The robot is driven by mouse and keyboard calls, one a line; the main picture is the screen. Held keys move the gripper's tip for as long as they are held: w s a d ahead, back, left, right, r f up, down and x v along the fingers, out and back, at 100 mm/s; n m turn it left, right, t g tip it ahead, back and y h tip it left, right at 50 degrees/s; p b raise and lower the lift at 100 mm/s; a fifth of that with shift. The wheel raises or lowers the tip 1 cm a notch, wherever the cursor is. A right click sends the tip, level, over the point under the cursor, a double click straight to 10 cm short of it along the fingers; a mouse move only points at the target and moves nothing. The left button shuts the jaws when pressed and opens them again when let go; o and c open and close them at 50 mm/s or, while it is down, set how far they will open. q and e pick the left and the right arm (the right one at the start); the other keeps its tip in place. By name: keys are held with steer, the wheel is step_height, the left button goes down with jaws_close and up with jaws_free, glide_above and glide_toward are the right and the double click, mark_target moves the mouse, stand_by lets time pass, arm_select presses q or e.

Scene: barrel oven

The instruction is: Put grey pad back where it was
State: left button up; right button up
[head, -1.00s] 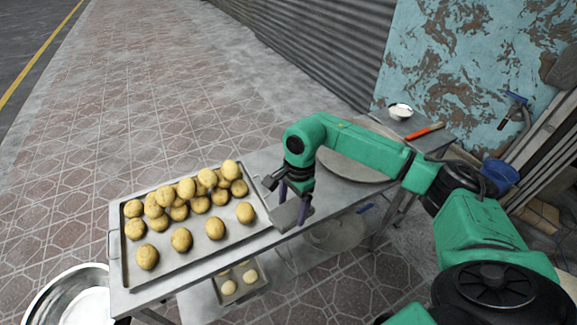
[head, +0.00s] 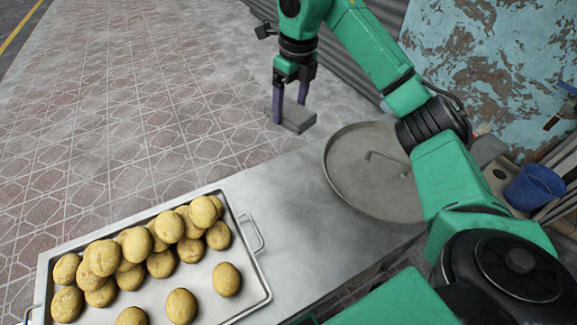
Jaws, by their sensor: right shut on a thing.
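The grey pad (head: 297,117) is a small flat grey block in the head view, held in the air. My right gripper (head: 290,105) is shut on it, with its purple fingers pointing down. The pad appears above and beyond the far edge of the metal table (head: 290,190), with paving behind it in the picture. Its exact height is hard to tell. My left gripper is not in view.
A metal tray (head: 255,292) of dough balls (head: 135,245) stands at the lower left of the table. A round grey lid (head: 352,172) with a handle lies at the right. The table between them is bare. A blue bucket (head: 533,187) stands farther right.

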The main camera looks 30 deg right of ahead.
steer(key=shift+f, duration=0.6)
steer(key=f, duration=0.6)
steer(key=f+p, duration=0.1)
steer(key=f, duration=0.5)
steer(key=s+f, duration=0.1)
steer(key=f, duration=0.5)
steer(key=shift+a+f+p, duration=0.25)
steer(key=shift+p, duration=0.1)
steer(key=shift+w+f, duration=0.1)
steer(key=shift+f, duration=0.05)
steer(key=o, duration=1.1)
steer(key=shift+r, duration=0.2)
arm_select(q)
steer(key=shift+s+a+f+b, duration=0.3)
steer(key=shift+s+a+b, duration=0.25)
steer(key=shift+b, duration=0.2)
arm_select(e)
steer(key=r, duration=0.4)
steer(key=s+r, duration=0.1)
steer(key=r, duration=0.7)
steer(key=shift+s+d, duration=0.2)
steer(key=shift+d, duration=0.1)
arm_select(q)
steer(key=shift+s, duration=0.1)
arm_select(e)
steer(key=shift+f, duration=0.15)
